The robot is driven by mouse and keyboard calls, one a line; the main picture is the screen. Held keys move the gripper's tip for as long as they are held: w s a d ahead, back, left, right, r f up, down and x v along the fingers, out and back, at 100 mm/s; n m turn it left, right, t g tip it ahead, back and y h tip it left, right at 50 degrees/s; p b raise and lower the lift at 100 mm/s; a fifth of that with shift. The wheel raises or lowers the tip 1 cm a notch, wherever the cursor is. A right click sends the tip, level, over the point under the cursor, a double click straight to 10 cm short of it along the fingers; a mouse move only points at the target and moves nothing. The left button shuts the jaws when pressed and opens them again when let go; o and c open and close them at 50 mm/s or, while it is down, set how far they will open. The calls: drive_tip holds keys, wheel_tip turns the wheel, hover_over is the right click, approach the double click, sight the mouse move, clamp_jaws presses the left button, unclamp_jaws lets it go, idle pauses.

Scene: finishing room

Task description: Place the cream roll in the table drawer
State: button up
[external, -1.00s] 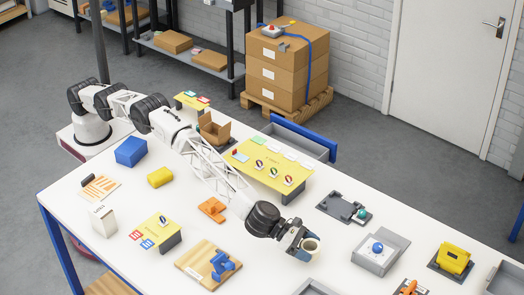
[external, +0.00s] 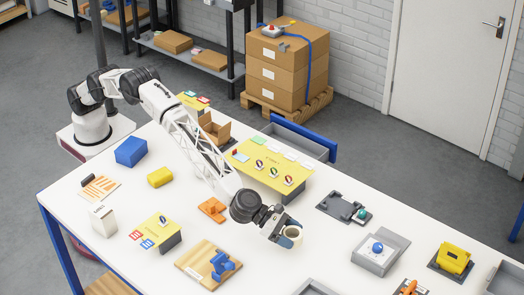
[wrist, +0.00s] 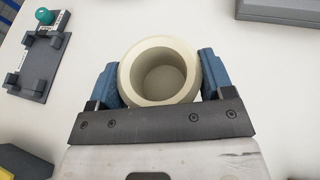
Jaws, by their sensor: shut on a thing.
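The cream roll (external: 291,234) is a short hollow cylinder. My gripper (external: 286,239) is shut on it, with a blue finger on either side, over the middle of the white table. In the wrist view the roll (wrist: 160,99) sits between the two fingers of my gripper (wrist: 158,88), its open end facing the camera. The table drawer (external: 297,143) is a grey tray with a blue front (external: 304,136), pulled out at the table's far edge. The drawer is up and slightly right of my gripper in the picture.
A yellow sloped panel (external: 262,168) with several round tokens stands between my gripper and the drawer. A grey fixture with a teal knob (external: 345,208) is to the right. An open cardboard box (external: 214,130) stands left of the drawer. Bare table surrounds the roll.

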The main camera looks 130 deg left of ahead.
drive_tip(key=shift+s+a+r, duration=0.15)
drive_tip(key=shift+s+r, duration=0.05)
drive_tip(key=shift+s, duration=1.55)
drive_tip(key=shift+s+a+r, duration=0.1)
drive_tip(key=shift+s+r, duration=0.05)
drive_tip(key=shift+s, duration=1.55)
drive_tip(key=shift+s+a+r, duration=0.3)
drive_tip(key=shift+s+r, duration=0.3)
drive_tip(key=shift+r, duration=0.25)
drive_tip(key=shift+m+h, duration=0.5)
drive_tip(key=shift+h, duration=0.2)
drive_tip(key=s+a+r, duration=0.1)
drive_tip(key=s+r, duration=0.2)
drive_tip(key=s, duration=0.1)
drive_tip(key=s+a+r, duration=0.2)
drive_tip(key=s+r, duration=0.1)
drive_tip(key=s, duration=0.1)
drive_tip(key=s+a+r, duration=0.1)
drive_tip(key=s+r, duration=0.3)
drive_tip(key=shift+s+a, duration=0.15)
drive_tip(key=shift+s+a+f+m+t+h, duration=0.15)
drive_tip(key=shift+s+a+m+h, duration=0.5)
drive_tip(key=shift+s, duration=3.95)
drive_tip(key=shift+s+a+f+m+t+h, duration=0.15)
drive_tip(key=shift+s+a, duration=0.9)
drive_tip(key=shift+s, duration=3.5)
drive_tip(key=shift+s+a+f+m+h, duration=0.3)
drive_tip(key=shift+s+a, duration=0.55)
drive_tip(key=shift+s, duration=3.75)
